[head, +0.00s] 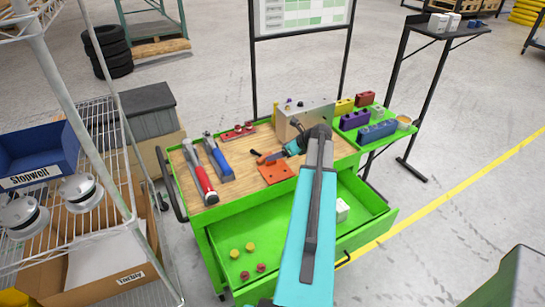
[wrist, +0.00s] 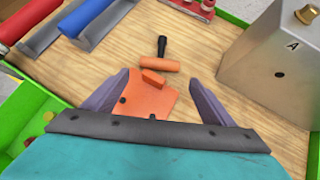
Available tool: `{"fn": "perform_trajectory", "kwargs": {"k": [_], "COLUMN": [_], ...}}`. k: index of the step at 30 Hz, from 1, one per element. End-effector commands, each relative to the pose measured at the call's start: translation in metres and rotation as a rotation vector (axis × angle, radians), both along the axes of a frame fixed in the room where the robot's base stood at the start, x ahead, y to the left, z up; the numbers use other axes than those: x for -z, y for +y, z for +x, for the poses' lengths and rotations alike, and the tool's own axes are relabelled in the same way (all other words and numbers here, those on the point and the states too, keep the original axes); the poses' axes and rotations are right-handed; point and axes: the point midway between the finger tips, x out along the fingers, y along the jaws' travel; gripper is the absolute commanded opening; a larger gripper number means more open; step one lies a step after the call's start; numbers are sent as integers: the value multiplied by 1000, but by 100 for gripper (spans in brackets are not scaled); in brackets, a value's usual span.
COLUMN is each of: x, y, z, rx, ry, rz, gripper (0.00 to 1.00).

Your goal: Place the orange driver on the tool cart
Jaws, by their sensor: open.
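The orange driver (wrist: 159,64) lies on the wooden top of the green tool cart (head: 228,212), with its orange handle crosswise and its black part pointing away in the wrist view. It also shows small in the head view (head: 269,157). An orange plate (wrist: 143,110) with a small raised orange block lies just nearer than the driver; it also shows in the head view (head: 277,173). My gripper (wrist: 158,80) is open above the plate, its two purple-grey fingers apart and nothing between them held. The driver is just beyond the fingertips. The height of the fingers above the top is unclear.
A grey metal block marked A (wrist: 275,60) stands close to the right finger. Red (head: 200,181) and blue (head: 218,158) handled tools lie at the left. Coloured blocks fill the right side shelf. The green drawer (head: 372,200) stands open below. A wire rack stands left.

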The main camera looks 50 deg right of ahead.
Motion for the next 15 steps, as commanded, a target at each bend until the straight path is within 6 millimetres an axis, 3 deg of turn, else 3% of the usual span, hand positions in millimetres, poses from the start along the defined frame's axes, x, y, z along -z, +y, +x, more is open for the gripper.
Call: {"fn": "perform_trajectory", "kwargs": {"k": [6,15], "x": [-15,-21], "y": [0,0], "z": [-17,-22], "rx": [1,0], "ry": [-1,0], "rz": [-1,0], "gripper": [78,78]}}
